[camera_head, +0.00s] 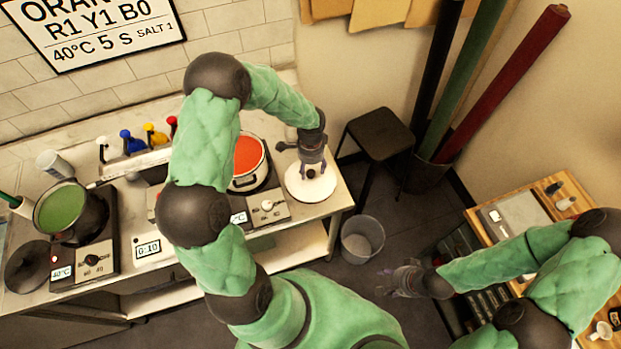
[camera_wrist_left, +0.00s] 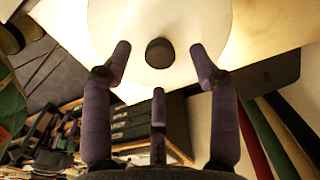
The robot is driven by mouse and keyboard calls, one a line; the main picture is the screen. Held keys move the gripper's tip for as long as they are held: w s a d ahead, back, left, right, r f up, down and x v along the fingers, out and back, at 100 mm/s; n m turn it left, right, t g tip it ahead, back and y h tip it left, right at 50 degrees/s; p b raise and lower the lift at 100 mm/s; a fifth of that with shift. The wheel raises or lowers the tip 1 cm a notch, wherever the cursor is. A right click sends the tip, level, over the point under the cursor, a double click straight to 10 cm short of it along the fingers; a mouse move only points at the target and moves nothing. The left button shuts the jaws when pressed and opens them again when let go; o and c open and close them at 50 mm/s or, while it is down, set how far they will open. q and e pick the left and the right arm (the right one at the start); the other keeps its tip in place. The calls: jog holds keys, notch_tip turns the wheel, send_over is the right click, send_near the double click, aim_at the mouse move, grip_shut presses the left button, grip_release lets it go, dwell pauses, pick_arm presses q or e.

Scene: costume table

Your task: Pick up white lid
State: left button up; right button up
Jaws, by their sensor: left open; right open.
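The white lid (camera_head: 318,187) lies flat at the right end of the worktop, a round disc with a small dark knob (camera_head: 311,173) at its middle. My left gripper (camera_head: 313,166) is open above the lid, with its fingers near the knob. In the left wrist view the lid (camera_wrist_left: 200,20) fills the top, and the knob (camera_wrist_left: 159,53) sits between the spread fingertips without visible contact. My right gripper (camera_head: 393,282) is open and empty over the floor, left of the wooden table.
A pot with orange-red liquid (camera_head: 248,156) stands on a hot plate just left of the lid. A pot with green liquid (camera_head: 62,207) is at the far left. A bin (camera_head: 362,238) and a dark stool (camera_head: 381,133) stand on the floor beyond the worktop's right edge.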

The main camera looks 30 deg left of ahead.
aim_at(311, 172)
pick_arm(q)
notch_tip(311, 172, down, 3)
jog(key=shift+f, duration=0.2)
grip_shut()
jog(key=shift+r, duration=0.1)
